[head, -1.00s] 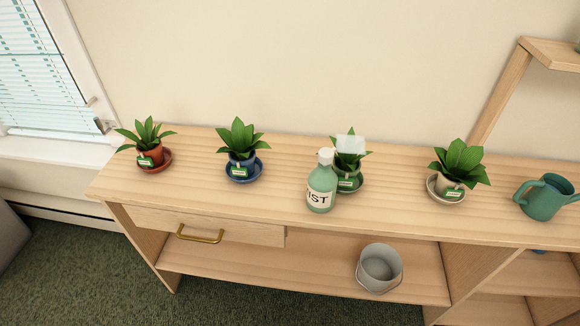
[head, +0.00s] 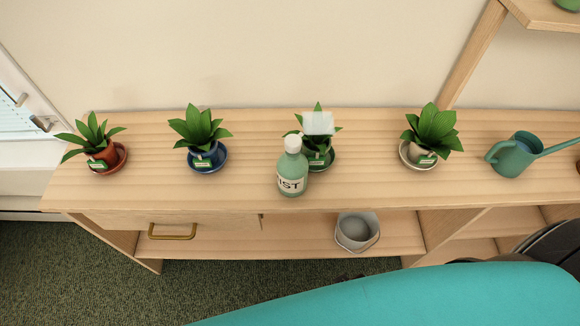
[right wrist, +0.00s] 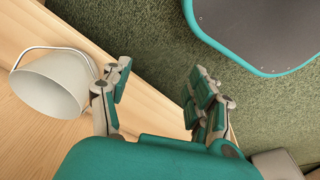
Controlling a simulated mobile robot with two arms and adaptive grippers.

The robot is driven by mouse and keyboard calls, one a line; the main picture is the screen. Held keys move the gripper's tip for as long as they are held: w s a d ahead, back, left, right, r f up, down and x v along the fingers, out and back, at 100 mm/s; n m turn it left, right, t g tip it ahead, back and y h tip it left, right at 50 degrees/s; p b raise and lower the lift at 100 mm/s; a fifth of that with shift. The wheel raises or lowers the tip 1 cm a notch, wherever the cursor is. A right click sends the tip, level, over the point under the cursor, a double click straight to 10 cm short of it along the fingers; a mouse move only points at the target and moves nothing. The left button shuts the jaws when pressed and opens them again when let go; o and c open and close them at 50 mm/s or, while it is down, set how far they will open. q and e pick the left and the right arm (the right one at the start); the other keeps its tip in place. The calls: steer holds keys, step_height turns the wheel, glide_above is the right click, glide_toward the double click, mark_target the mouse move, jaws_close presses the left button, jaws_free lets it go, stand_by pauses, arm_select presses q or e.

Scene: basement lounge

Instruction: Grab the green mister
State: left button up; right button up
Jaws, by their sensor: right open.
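The green mister (head: 292,168) is a pale green bottle with a white cap and a label reading "IST". It stands upright on the wooden shelf top (head: 250,190), in front of a potted plant with a green saucer (head: 321,158). In the right wrist view my right gripper (right wrist: 155,95) is open and empty, with carpet and the edge of the wooden unit beyond its fingers. The mister is not in that view. My left gripper is in neither view.
More potted plants stand along the top: red (head: 97,152), blue (head: 205,150) and white (head: 425,145). A teal watering can (head: 513,155) stands at the right. A grey bucket (head: 357,230) sits on the lower shelf and shows in the right wrist view (right wrist: 50,85). A drawer handle (head: 172,232) juts out.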

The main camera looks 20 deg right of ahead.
steer(key=w+a+r+n+t+y+p, duration=0.1)
steer(key=w+a+r+p, duration=0.15)
steer(key=r, duration=1.05)
steer(key=w+a+r+n+p, duration=0.15)
steer(key=w+r, duration=0.25)
steer(key=r, duration=0.9)
steer(key=w+a+r+t+y+p, duration=0.1)
steer(key=w+r+p, duration=0.2)
steer(key=r, duration=1)
steer(key=w+a+r+n+y, duration=0.2)
steer(key=w+a+r+n, duration=0.3)
steer(key=a+n, duration=0.15)
steer(key=n+g+h, duration=0.4)
steer(key=n, duration=1.9)
glide_toward(293, 140)
steer(key=f, duration=0.2)
steer(key=f+p, duration=0.1)
steer(key=f, duration=0.4)
steer(key=shift+w+a+p, duration=0.1)
steer(key=shift+w+p, duration=0.3)
steer(key=f, duration=0.1)
steer(key=f+p, duration=0.1)
steer(key=f, duration=0.1)
steer(key=f+p, duration=0.1)
steer(key=shift+s+f, duration=0.4)
steer(key=shift+f, duration=0.2)
jaws_close()
